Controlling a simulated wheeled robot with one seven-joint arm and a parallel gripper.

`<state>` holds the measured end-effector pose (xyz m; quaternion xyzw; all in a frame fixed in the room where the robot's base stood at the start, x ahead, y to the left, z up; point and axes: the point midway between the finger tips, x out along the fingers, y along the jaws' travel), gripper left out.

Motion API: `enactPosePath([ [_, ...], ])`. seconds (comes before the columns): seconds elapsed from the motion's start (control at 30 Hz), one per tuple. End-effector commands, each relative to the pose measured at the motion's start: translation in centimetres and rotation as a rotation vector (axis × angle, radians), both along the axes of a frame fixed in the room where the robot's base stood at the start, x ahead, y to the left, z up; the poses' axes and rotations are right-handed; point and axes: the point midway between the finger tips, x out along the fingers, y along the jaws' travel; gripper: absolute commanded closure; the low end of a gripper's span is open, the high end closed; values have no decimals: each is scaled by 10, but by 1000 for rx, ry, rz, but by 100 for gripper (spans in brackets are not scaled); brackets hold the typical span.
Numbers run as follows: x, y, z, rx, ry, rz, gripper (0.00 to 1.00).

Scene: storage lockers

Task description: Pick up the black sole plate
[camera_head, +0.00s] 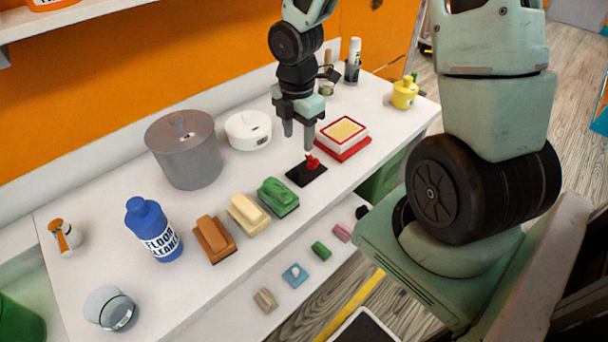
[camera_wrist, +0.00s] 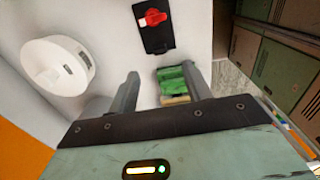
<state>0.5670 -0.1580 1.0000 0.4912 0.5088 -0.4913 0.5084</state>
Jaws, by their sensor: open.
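The black sole plate (camera_head: 303,176) lies flat on the white upper shelf, with a red knob (camera_head: 311,162) on top. In the wrist view the plate (camera_wrist: 157,42) is at the top centre, beyond the fingertips, with its red knob (camera_wrist: 153,18) showing. My gripper (camera_head: 299,140) is open and empty, pointing down, and appears above and just behind the plate. In the wrist view the two fingers (camera_wrist: 163,82) stand apart with nothing between them touching. The plate is not between the fingers.
A red-and-cream box (camera_head: 342,133) stands close to the plate's right. A green brush (camera_head: 277,196) is close on its front left. A white round container (camera_head: 248,129) and a grey pot (camera_head: 183,148) stand behind left. A lower shelf holds several small blocks (camera_head: 295,275).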

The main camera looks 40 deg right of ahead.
Motion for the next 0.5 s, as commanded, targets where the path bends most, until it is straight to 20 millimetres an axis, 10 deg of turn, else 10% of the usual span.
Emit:
enactPosePath([
  [0.5,0,2,-67,0,2,1,51],
])
